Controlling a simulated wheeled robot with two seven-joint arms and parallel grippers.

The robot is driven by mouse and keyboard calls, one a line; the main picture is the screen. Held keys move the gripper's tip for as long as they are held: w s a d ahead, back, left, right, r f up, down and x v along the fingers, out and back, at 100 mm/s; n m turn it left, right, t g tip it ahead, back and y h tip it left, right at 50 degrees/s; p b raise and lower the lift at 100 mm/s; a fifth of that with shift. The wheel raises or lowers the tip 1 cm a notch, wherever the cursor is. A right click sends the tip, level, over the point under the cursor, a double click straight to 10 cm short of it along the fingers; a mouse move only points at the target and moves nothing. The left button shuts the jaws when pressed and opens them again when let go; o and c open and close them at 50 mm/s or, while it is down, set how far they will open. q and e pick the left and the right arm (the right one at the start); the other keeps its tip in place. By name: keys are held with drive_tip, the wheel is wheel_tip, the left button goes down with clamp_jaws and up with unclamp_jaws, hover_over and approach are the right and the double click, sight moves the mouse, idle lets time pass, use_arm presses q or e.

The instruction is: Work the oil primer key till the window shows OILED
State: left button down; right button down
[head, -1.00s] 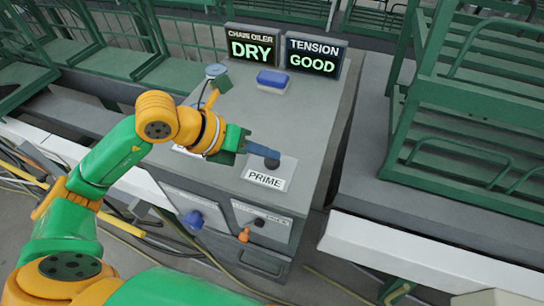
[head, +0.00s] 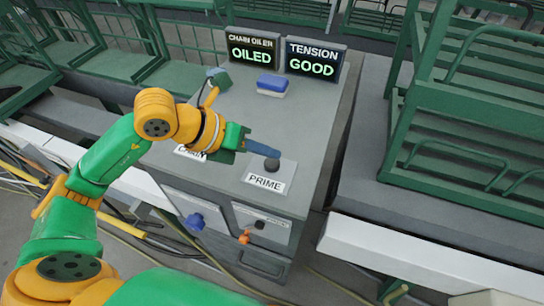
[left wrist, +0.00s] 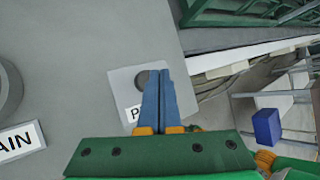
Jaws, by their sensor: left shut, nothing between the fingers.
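The chain oiler window (head: 251,50) at the back of the grey cabinet reads OILED in green. The dark round primer key (head: 272,164) stands on a light plate labelled PRIME (head: 265,182). My left gripper (head: 279,154) is shut and empty, its blue fingertips right at the key in the head view. In the left wrist view the shut fingers (left wrist: 160,75) reach over the PRIME plate (left wrist: 122,80) and partly cover the key (left wrist: 142,79). I cannot tell whether they touch it. My right gripper is not in view.
A second window (head: 313,63) reads TENSION GOOD. A blue-topped block (head: 272,85) and a lever-like part (head: 217,79) stand on the cabinet top. A blue knob (head: 194,222) and an orange-tipped handle (head: 244,237) are on its front. Green racks flank it.

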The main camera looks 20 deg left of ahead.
sight(267, 165)
use_arm(q)
wheel_tip(267, 165, up, 5)
drive_tip(key=p, duration=0.4)
idle(0.5)
drive_tip(key=shift+f, duration=0.1)
idle(0.3)
